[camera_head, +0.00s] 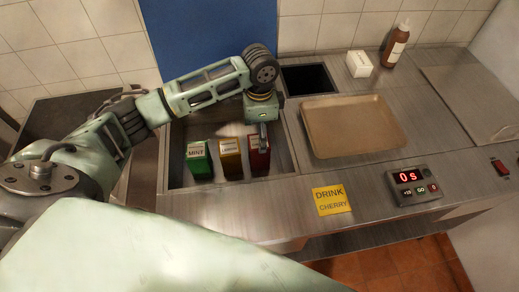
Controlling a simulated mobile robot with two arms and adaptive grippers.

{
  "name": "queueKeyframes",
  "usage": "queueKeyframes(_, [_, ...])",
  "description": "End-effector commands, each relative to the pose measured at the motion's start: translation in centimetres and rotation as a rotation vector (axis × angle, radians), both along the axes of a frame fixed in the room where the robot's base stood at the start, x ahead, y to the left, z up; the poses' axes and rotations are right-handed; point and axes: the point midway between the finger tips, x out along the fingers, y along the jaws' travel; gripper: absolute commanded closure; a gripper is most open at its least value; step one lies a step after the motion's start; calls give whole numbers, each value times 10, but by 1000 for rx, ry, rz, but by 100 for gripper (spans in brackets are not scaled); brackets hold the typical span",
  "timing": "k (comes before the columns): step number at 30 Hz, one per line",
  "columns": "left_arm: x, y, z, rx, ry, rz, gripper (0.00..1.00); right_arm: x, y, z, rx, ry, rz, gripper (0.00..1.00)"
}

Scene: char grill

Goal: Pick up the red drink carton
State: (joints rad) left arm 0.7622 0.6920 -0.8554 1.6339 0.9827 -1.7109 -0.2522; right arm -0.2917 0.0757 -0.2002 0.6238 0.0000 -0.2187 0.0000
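The red drink carton (259,161) stands at the right end of a row of three cartons in the sunken steel bin (177,136). My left gripper (263,146) points down at the top of the red carton, and its fingers cover part of the carton's top and label. The fingers show edge-on, so I cannot tell whether they are open or shut, or touching the carton. A yellow carton (231,164) stands just left of it, and a green carton marked MINT (199,165) stands further left. My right gripper is not in view.
A yellow note reading DRINK CHERRY (331,200) lies on the counter. A brown tray (353,127), a control panel showing 0s (413,185), a white box (359,64) and a brown bottle (395,47) are to the right. A dark square opening (308,79) is behind.

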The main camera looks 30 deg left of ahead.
Motion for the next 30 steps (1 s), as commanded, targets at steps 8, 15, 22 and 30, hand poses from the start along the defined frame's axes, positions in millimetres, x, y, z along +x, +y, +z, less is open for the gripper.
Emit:
queueKeyframes(8, [0, 0, -39, 0, 0, 0, 27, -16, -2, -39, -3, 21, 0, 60])
queueKeyframes(15, [0, 0, -55, -1, 1, 0, 27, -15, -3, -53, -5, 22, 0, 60])
queueKeyframes(22, [-1, 0, -77, -1, 3, 1, 27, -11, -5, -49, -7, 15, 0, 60])
queueKeyframes(30, [1, 3, -115, 1, 3, 1, 27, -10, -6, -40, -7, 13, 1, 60])
